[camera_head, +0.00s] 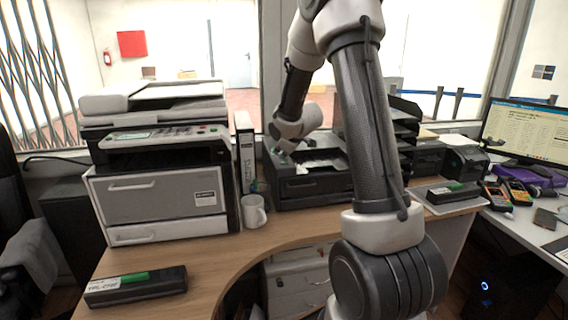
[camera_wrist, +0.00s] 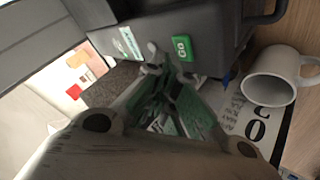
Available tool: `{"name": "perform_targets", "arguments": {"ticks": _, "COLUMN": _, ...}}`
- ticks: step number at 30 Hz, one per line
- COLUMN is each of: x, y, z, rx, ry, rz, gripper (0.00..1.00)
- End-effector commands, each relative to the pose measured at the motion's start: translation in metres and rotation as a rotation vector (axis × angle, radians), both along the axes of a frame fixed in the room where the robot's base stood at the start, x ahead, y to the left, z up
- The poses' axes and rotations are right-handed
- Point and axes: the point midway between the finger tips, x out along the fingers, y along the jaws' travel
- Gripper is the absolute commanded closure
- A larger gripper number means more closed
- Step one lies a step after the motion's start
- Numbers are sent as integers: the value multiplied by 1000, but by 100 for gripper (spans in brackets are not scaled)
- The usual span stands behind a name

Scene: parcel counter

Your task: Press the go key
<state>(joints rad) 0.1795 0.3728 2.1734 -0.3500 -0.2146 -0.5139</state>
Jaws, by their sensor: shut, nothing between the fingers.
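The go key (camera_wrist: 182,47) is a green key with a white "Go" label on the side of a dark grey machine (camera_wrist: 225,22), seen in the wrist view. The fingertips of my gripper (camera_wrist: 164,66) are shut and empty, just below and left of the key in that view. I cannot tell whether they touch it. In the head view the dark machine (camera_head: 312,187) stands on the wooden counter, with my gripper (camera_head: 283,151) at its upper left corner. The key cannot be made out there.
A white mug (camera_head: 254,211) stands close to the machine; it also shows in the wrist view (camera_wrist: 262,88). A binder (camera_head: 245,155) stands upright between the machine and a large printer (camera_head: 160,190). A black box with a green label (camera_head: 136,287) lies on the front counter.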

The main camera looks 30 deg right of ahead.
Motion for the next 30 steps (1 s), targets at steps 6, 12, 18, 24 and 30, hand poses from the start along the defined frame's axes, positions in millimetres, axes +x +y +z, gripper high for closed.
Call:
{"name": "perform_targets", "arguments": {"ticks": 6, "x": 0, "y": 0, "z": 0, "rx": 0, "ry": 0, "rz": 0, "gripper": 100}}
{"name": "perform_targets", "arguments": {"ticks": 12, "x": 0, "y": 0, "z": -2, "rx": 1, "ry": 1, "rz": 1, "gripper": 100}}
{"name": "perform_targets", "arguments": {"ticks": 18, "x": 0, "y": 0, "z": -8, "rx": 0, "ry": 0, "rz": 0, "gripper": 100}}
{"name": "perform_targets", "arguments": {"ticks": 24, "x": 0, "y": 0, "z": -9, "rx": 0, "ry": 0, "rz": 0, "gripper": 100}}
{"name": "perform_targets", "arguments": {"ticks": 30, "x": 0, "y": 0, "z": -9, "rx": 0, "ry": 0, "rz": 0, "gripper": 100}}
